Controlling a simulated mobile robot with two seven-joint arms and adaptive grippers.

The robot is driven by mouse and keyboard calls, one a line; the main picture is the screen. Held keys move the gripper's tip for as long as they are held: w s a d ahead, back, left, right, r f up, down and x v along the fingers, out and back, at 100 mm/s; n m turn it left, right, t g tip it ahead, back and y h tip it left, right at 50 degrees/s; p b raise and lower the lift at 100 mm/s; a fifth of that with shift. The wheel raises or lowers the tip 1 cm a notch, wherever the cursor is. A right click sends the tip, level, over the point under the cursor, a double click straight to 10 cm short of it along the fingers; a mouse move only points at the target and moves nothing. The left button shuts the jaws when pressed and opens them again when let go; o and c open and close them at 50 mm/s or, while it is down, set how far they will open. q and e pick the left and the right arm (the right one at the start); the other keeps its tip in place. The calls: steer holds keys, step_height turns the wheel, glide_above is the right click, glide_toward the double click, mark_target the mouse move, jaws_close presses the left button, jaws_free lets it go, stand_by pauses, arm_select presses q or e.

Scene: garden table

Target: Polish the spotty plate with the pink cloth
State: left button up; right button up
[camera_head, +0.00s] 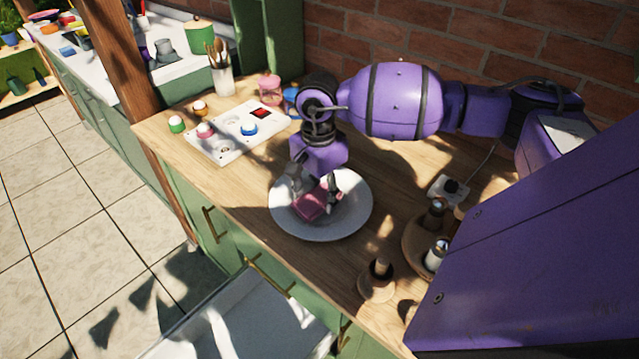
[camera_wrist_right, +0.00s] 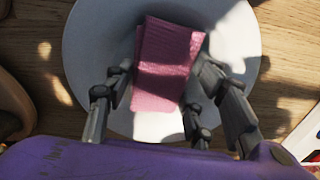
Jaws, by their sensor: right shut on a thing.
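The plate (camera_head: 350,220) is a large white round plate lying on the wooden counter; it also fills the upper middle of the right wrist view (camera_wrist_right: 85,50). Spots on it cannot be made out under the patchy sun and shadow. The pink cloth (camera_head: 311,205) is over the middle of the plate. In the right wrist view the cloth (camera_wrist_right: 165,62) is a folded textured piece between the grey fingers. My right gripper (camera_head: 316,187) is shut on the cloth from above, low over the plate. I cannot tell whether the cloth touches the plate. My left gripper is not in view.
A white panel (camera_head: 228,140) with colored knobs lies left behind the plate. A utensil jar (camera_head: 222,75) and a pink jar (camera_head: 270,90) stand at the back. A wooden stand (camera_head: 377,281) and a round tray with small bottles are right of the plate. The counter's front edge is close.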

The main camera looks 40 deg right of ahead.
mark_target(319, 195)
steer(key=o, duration=0.9)
steer(key=shift+c, duration=0.2)
step_height(319, 195, up, 12)
